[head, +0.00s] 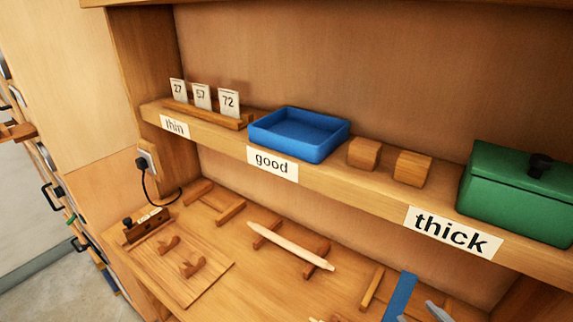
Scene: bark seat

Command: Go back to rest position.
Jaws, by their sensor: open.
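Only what look like the two grey fingertips of my gripper (422,315) show, at the bottom edge right of centre. They are apart, with nothing seen between them. The rest of the gripper and my arm are out of the picture. The tips appear beside a blue strip (400,292) on the bench. A pale peeled stick (290,246) lies across two wooden rests on the bench, left of the tips and apart from them.
A shelf above the bench holds number cards on a wooden rack (206,114), a blue tray (298,135), two wooden blocks (388,161) and a green lidded box (520,195). Labels read thin, good and thick. A pegged board (190,280) lies at the bench's left.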

